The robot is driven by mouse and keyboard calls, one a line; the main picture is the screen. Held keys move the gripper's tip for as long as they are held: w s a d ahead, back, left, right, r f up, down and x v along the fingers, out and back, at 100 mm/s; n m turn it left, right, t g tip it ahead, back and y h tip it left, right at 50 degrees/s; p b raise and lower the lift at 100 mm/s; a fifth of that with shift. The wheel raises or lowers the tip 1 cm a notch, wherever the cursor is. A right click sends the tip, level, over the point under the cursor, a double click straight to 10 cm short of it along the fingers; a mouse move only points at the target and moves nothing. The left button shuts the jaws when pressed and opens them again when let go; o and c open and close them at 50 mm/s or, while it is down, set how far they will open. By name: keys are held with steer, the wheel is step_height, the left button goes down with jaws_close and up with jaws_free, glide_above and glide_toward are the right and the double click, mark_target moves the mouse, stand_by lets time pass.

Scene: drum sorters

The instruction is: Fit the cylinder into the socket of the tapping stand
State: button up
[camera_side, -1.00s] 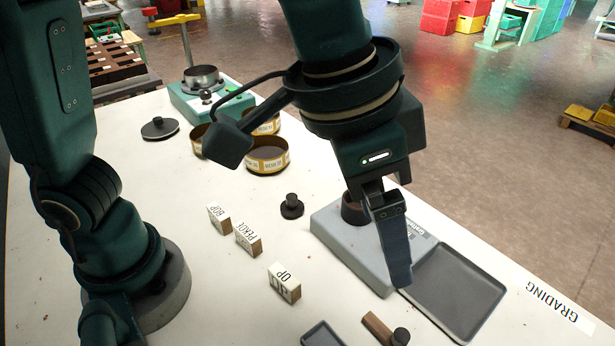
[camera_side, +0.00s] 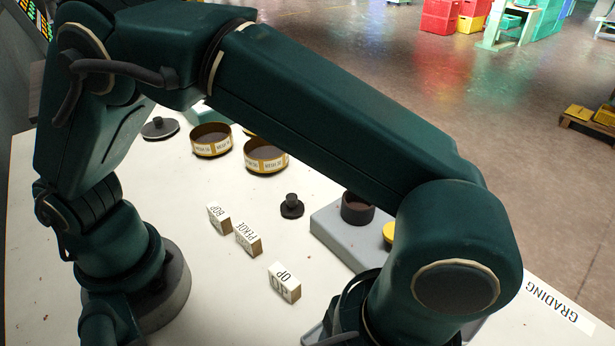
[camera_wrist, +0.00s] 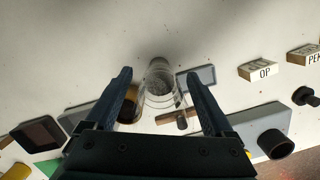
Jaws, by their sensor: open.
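A clear cylinder (camera_wrist: 160,88) shows in the wrist view, seemingly upright on the white table. My gripper (camera_wrist: 159,76) is open, with one dark finger on each side of the cylinder and visible gaps between. Contact cannot be seen. In the side view my arm hides the gripper and the cylinder. The grey tapping stand (camera_side: 333,227) stands at centre right, with its dark round socket (camera_side: 357,208) open and empty-looking on top. The stand (camera_wrist: 252,124) and socket (camera_wrist: 275,144) also show at the right of the wrist view.
Label blocks marked BOP (camera_side: 218,217), PEKOE (camera_side: 248,238) and OP (camera_side: 285,284) stand left of the tapping stand. A dark knobbed weight (camera_side: 291,206) sits behind them. Brass-coloured sieves (camera_side: 266,155) are farther back.

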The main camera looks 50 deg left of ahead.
steer(key=shift+f, duration=0.4)
jaws_close()
steer(key=shift+r, duration=0.25)
